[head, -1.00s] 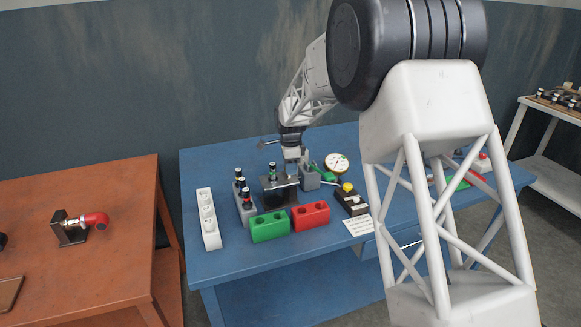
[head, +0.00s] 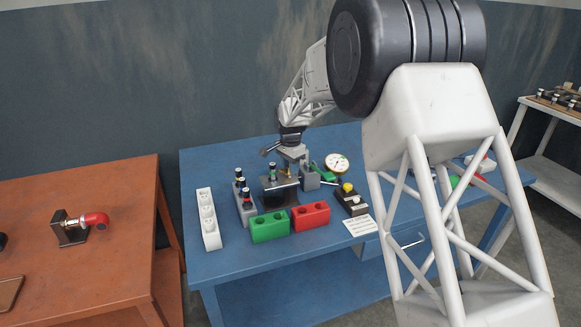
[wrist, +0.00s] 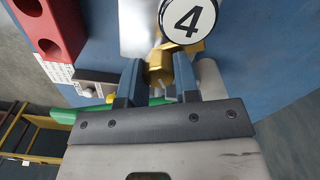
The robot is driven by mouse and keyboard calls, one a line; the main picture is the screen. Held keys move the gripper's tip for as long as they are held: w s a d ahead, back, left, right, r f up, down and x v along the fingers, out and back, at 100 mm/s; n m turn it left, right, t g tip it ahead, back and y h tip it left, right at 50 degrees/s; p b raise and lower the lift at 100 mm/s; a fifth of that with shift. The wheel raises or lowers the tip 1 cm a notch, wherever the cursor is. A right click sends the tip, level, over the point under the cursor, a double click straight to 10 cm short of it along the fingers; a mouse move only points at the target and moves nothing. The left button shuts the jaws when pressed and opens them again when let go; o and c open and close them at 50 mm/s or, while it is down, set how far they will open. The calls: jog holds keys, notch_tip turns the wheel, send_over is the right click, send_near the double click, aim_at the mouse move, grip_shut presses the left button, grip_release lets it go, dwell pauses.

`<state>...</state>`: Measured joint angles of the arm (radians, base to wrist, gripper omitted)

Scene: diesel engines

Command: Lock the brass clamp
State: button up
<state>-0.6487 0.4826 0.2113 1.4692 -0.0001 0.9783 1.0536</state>
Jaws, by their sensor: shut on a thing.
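The brass clamp (wrist: 159,66) shows in the wrist view as a yellow metal piece between the two blue-grey fingers of my gripper (wrist: 158,80). The fingers are shut on it. A white disc marked "4" (wrist: 186,17) sits beside the brass piece and covers part of it. In the head view my gripper (head: 290,163) is over the dark fixture (head: 280,190) on the blue table, and a small bit of brass (head: 288,172) shows just below it. I cannot tell the clamp's exact angle.
A green block (head: 269,227) and a red block (head: 310,216) with holes stand in front of the fixture. A grey holder with black bottles (head: 246,206) and a white rack (head: 208,220) are to its left. A dial gauge (head: 336,164) and a yellow-knobbed box (head: 351,200) are to its right.

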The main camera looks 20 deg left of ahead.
jog(key=n, duration=0.5)
jog(key=shift+a+n, duration=0.1)
jog(key=shift+n, duration=0.2)
jog(key=n, duration=0.5)
jog(key=shift+n, duration=0.4)
jog(key=o, duration=0.9)
jog(key=shift+r, duration=3.85)
